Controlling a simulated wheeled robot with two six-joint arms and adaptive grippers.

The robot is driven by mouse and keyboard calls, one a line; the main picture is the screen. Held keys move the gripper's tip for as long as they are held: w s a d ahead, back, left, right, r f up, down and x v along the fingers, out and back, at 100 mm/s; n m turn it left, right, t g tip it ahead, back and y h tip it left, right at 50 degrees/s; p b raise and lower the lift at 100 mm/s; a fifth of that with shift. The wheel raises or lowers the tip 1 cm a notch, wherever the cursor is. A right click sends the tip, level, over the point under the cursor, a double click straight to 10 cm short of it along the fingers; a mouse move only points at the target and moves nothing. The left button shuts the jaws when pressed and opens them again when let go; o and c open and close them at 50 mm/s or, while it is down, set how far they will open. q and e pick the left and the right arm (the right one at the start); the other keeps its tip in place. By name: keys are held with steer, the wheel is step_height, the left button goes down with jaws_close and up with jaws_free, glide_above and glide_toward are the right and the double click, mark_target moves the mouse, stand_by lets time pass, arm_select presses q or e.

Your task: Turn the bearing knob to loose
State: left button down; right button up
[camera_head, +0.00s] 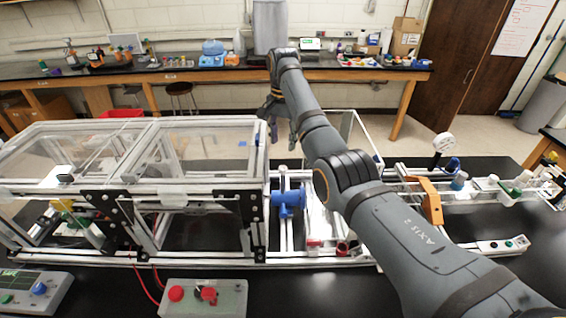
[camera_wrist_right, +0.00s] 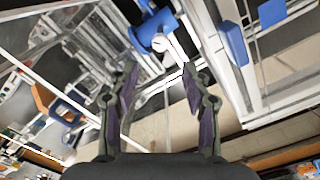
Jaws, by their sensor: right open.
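A blue fitting (camera_head: 288,198) sits on the metal extrusion frame (camera_head: 272,236), near the middle of the head view. A similar blue part (camera_wrist_right: 150,30) with a white end shows ahead of my right gripper in the wrist view. I cannot tell for sure which part is the bearing knob, or its setting. My right gripper (camera_head: 276,108) is above and behind the frame in the head view, partly hidden by its arm. In the wrist view its two fingers (camera_wrist_right: 160,85) are spread, with nothing between them. My left gripper is not in view.
A clear-panelled enclosure (camera_head: 148,184) fills the left of the frame. A grey control box with a red button (camera_head: 176,293) stands in front. An orange bracket (camera_head: 431,203) and a round gauge (camera_head: 444,143) are on the right.

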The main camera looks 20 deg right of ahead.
mark_target(283, 167)
steer(key=f, duration=0.1)
steer(key=p, duration=0.1)
steer(key=f, duration=0.1)
steer(key=shift+s+a+f+p, duration=0.15)
steer(key=shift+s+f+p, duration=0.1)
steer(key=shift+f+p, duration=0.1)
steer(key=f, duration=0.2)
steer(key=f+p, duration=0.1)
steer(key=f, duration=0.1)
steer(key=f+p, duration=0.1)
steer(key=f, duration=0.1)
steer(key=shift+w+d+f, duration=0.2)
steer(key=shift+w+f, duration=0.05)
steer(key=shift+w, duration=0.15)
steer(key=shift+s+f, duration=0.15)
steer(key=shift+f, duration=0.15)
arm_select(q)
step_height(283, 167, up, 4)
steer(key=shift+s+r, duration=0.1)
arm_select(e)
steer(key=shift+a, duration=0.1)
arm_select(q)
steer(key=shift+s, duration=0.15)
arm_select(e)
jaws_close()
